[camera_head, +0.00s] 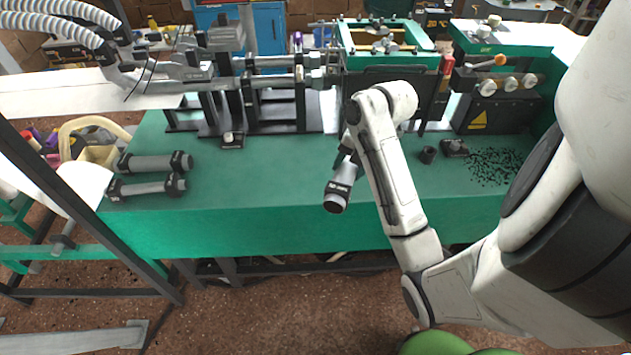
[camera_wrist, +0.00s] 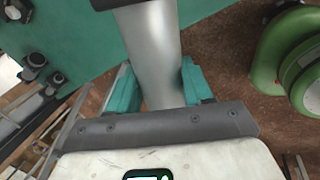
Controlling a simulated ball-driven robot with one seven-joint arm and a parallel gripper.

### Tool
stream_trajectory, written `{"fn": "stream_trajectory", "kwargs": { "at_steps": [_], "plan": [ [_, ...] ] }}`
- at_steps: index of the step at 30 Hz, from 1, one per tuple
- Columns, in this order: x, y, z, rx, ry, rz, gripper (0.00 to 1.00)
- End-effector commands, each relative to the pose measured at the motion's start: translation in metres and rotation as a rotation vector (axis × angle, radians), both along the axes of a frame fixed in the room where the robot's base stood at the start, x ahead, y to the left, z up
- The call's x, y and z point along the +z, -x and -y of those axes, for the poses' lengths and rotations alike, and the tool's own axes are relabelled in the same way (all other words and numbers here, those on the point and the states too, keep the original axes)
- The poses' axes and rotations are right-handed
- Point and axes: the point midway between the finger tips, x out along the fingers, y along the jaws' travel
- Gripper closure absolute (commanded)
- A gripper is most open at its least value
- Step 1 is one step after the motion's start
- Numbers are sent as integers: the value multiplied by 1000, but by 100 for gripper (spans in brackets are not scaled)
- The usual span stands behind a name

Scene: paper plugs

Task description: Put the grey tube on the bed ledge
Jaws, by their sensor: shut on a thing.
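The grey tube (camera_head: 344,184) has a black end cap and hangs tilted over the front part of the green bed ledge (camera_head: 255,190) in the head view. My gripper (camera_head: 350,153) is mostly hidden by my own arm there. In the wrist view the grey tube (camera_wrist: 152,50) lies between the teal fingers of my gripper (camera_wrist: 158,88), which are shut on it. The tube's dark collar is at the top edge of that view. Whether the tube touches the ledge cannot be told.
Two other grey tubes with black ends, an upper one (camera_head: 153,163) and a lower one (camera_head: 147,187), lie at the ledge's left. A small black cup (camera_head: 428,155) and dark scraps (camera_head: 493,165) are at the right. Machine parts line the back. The ledge's middle is clear.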

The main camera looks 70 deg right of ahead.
Motion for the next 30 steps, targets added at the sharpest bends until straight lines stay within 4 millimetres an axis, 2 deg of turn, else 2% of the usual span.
{"fn": "stream_trajectory", "kwargs": {
  "at_steps": [1,13,18,23,28,30],
  "plan": [
    [-10,-8,3,7,5,0,98],
    [-34,-60,26,0,0,0,98],
    [-59,-80,37,-3,-1,-1,98],
    [-75,-92,42,-1,1,1,98],
    [-85,-99,45,-3,1,1,98],
    [-95,-98,45,-5,-2,0,98]
  ]
}}
